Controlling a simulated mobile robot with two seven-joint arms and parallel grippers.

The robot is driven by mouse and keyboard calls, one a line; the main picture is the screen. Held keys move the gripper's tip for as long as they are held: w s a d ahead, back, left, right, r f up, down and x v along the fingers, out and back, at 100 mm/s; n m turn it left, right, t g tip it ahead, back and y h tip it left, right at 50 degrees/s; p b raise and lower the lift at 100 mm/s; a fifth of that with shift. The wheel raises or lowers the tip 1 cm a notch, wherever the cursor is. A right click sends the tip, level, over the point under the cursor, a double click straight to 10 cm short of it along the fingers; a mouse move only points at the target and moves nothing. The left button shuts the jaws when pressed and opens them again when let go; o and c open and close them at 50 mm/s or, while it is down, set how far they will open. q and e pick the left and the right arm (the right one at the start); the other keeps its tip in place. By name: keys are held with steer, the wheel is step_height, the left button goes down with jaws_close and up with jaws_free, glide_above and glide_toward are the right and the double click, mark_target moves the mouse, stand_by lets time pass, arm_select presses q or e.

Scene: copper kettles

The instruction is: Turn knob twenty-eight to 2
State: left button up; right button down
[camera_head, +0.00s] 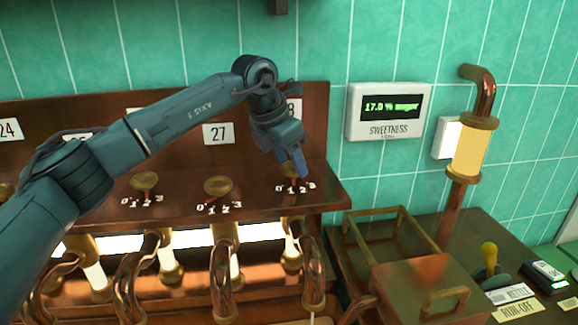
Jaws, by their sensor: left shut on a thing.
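My left gripper (298,165) reaches in from the left and points down at the right end of the copper panel (255,150). Its fingers are shut on knob twenty-eight, which they hide almost wholly. The number plate (294,108) above is partly covered by my wrist, with only an 8 showing. The dial marks (293,188) of knob twenty-eight, 0 to 3, show just below the fingers. Where the knob's pointer stands cannot be seen. My right gripper is not in view.
Knob twenty-seven (218,186) sits close to the left, with another knob (145,181) beyond it. Copper pipes (222,280) hang below. A display (388,108) on the tiled wall reads 17.0 % sugar. A copper box (425,285) and yellow-tipped lever (489,250) stand at right.

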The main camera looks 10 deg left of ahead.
arm_select(q)
steer(key=n+y+b, duration=0.1)
steer(key=n, duration=0.2)
steer(key=shift+s+d+n+t+b, duration=0.1)
steer(key=shift+n+t+b, duration=0.2)
steer(key=shift+t+b, duration=0.1)
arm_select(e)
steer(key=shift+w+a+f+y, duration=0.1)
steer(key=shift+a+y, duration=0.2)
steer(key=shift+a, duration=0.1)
arm_select(q)
steer(key=shift+r+n, duration=0.1)
steer(key=shift+n, duration=0.2)
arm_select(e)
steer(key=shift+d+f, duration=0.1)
arm_select(q)
steer(key=o, duration=1)
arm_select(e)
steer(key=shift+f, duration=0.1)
arm_select(q)
steer(key=v, duration=0.6)
steer(key=b+v, duration=0.1)
steer(key=v, duration=0.5)
steer(key=shift+d, duration=0.2)
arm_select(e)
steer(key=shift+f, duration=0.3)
arm_select(q)
steer(key=shift+s, duration=0.1)
